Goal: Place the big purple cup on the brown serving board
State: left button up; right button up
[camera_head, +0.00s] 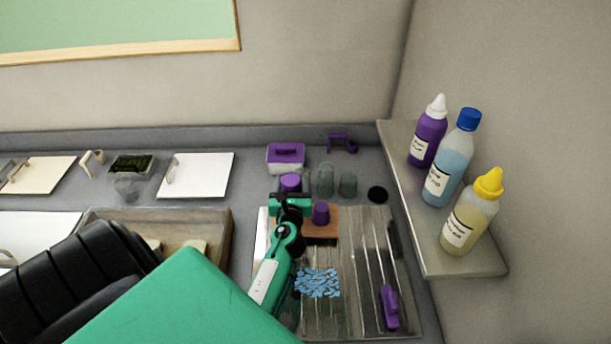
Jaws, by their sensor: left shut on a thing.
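The big purple cup (290,181) shows just beyond my left gripper (289,199), its lower part hidden by the green jaws. My left gripper is shut on it, near the far left corner of the brown serving board (322,230). Whether the cup touches a surface beneath cannot be told. A smaller purple cup (321,210) stands on the board, just right of the gripper. Much of the board is hidden by my gripper and wrist. My right gripper is not in view.
A purple-lidded container (286,157) stands behind the cup. Two grey-green glasses (326,180) are to its right. A tray (372,285) with blue pieces (318,282) and a purple-handled utensil (389,305) lies in front. Bottles (442,180) stand on a right-hand shelf (470,266).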

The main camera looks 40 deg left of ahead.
pick_arm(q)
jog(key=shift+a+f, duration=0.15)
jog(key=shift+a+f+b, duration=0.1)
jog(key=shift+f+b, duration=0.2)
jog(key=shift+f, duration=0.1)
notch_tip(320, 180, down, 6)
jog(key=b, duration=0.6)
jog(key=shift+f, duration=0.1)
jog(key=shift+f+b, duration=0.6)
jog(key=shift+b, duration=0.15)
jog(key=o, duration=1.2)
jog(key=shift+o, duration=0.2)
notch_tip(320, 180, up, 7)
jog(key=p, duration=0.3)
jog(key=shift+f, duration=0.1)
notch_tip(320, 180, up, 13)
jog(key=shift+r+p, duration=0.15)
jog(key=shift+p, duration=0.35)
